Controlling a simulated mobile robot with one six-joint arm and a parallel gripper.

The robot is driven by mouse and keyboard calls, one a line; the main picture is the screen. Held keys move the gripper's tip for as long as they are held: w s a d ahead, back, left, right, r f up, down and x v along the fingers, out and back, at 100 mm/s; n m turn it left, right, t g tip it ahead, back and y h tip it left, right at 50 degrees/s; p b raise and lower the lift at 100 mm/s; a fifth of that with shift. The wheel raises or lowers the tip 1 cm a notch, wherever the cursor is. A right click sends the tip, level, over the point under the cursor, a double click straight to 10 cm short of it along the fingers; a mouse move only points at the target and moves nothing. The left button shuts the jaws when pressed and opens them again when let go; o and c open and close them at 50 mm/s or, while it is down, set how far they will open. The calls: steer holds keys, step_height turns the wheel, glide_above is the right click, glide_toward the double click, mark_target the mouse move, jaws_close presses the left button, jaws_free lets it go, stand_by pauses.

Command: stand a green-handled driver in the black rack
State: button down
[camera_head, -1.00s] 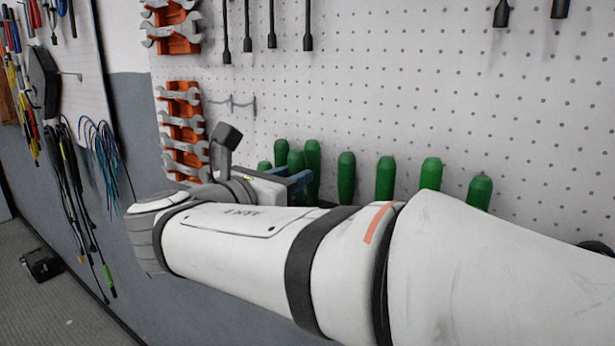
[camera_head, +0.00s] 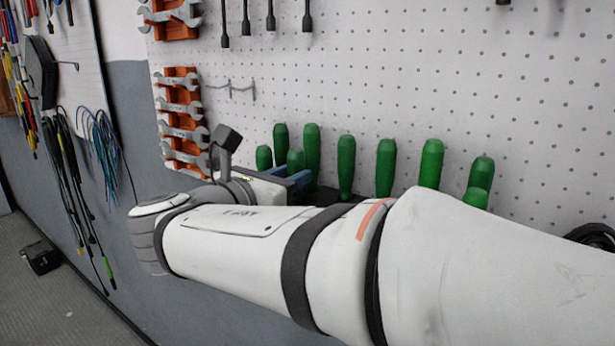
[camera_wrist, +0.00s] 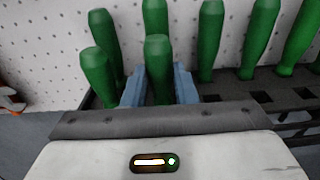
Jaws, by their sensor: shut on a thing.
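My gripper (camera_wrist: 158,92) has blue jaws closed on a green-handled driver (camera_wrist: 158,68), upright between them. The held driver also shows in the head view (camera_head: 295,160), with my gripper (camera_head: 297,182) partly behind my arm. The black rack (camera_wrist: 262,98) runs along the white pegboard, with square openings on its top. Several other green-handled drivers stand upright in it, such as one just right of the jaws (camera_wrist: 210,40). My gripper is over the rack's left part. The held driver's shaft and tip are hidden, so I cannot tell whether it is in an opening.
Green handles stand close on the left (camera_wrist: 98,77) and behind the held driver (camera_wrist: 155,18). Orange racks of wrenches (camera_head: 182,120) hang on the pegboard at left. Cables (camera_head: 68,165) hang on the far-left wall. Empty openings show at the rack's front right.

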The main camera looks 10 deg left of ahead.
steer(key=c, duration=1.1)
jaws_free()
